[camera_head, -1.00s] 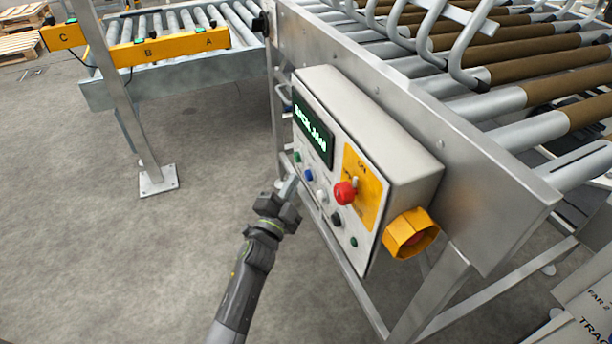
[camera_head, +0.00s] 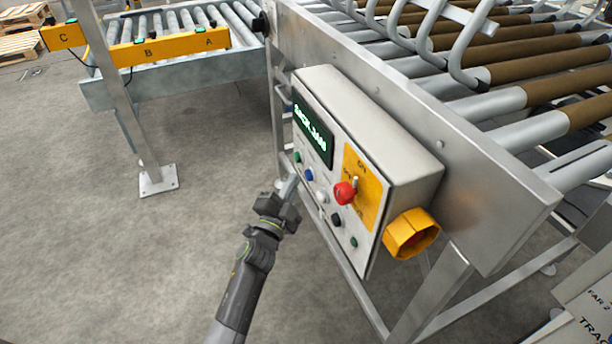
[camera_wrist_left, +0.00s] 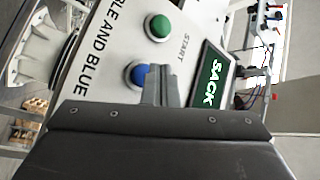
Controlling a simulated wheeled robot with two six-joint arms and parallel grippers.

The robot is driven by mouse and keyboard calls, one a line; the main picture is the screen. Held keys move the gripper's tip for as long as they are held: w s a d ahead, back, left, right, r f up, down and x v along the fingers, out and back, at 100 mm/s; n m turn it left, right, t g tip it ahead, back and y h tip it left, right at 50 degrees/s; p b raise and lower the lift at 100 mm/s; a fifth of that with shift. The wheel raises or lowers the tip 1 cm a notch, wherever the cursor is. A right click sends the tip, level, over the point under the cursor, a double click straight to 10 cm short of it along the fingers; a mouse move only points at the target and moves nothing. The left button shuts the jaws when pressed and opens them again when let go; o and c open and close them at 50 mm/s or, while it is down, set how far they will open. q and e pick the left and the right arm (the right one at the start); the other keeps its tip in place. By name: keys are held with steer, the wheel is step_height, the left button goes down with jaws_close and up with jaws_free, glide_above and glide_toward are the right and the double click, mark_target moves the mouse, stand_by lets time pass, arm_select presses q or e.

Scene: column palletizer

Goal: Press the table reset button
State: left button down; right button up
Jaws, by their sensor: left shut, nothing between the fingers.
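The control box (camera_head: 385,150) is mounted on the conveyor's side, with a lit green display (camera_head: 313,130) and several small buttons. A green button (camera_head: 297,157), a blue button (camera_head: 309,174), a white button (camera_head: 322,197) and a black button (camera_head: 336,220) run down its face. I cannot read which is the table reset. My left gripper (camera_head: 290,184) is shut and empty, just in front of the panel by the blue button. In the left wrist view its fingertips (camera_wrist_left: 160,75) overlap the edge of the blue button (camera_wrist_left: 138,74); I cannot tell if they touch. The right gripper is not in view.
A red knob (camera_head: 345,193) on a yellow plate and a yellow-shrouded button (camera_head: 411,234) are on the box. The roller conveyor (camera_head: 500,100) lies behind it. A metal post (camera_head: 150,160) stands left.

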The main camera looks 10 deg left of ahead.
arm_select(q)
steer(key=shift+d, duration=0.1)
steer(key=shift+w+d, duration=0.25)
steer(key=shift+d, duration=0.05)
steer(key=shift+w+d, duration=0.3)
steer(key=shift+d, duration=0.1)
stand_by(0.8)
steer(key=shift+s+a, duration=0.55)
steer(key=shift+a, duration=0.2)
steer(key=s+a, duration=0.1)
steer(key=s+a+p, duration=0.1)
steer(key=a, duration=0.2)
steer(key=shift+s+a+p, duration=0.1)
steer(key=shift+s+p, duration=0.3)
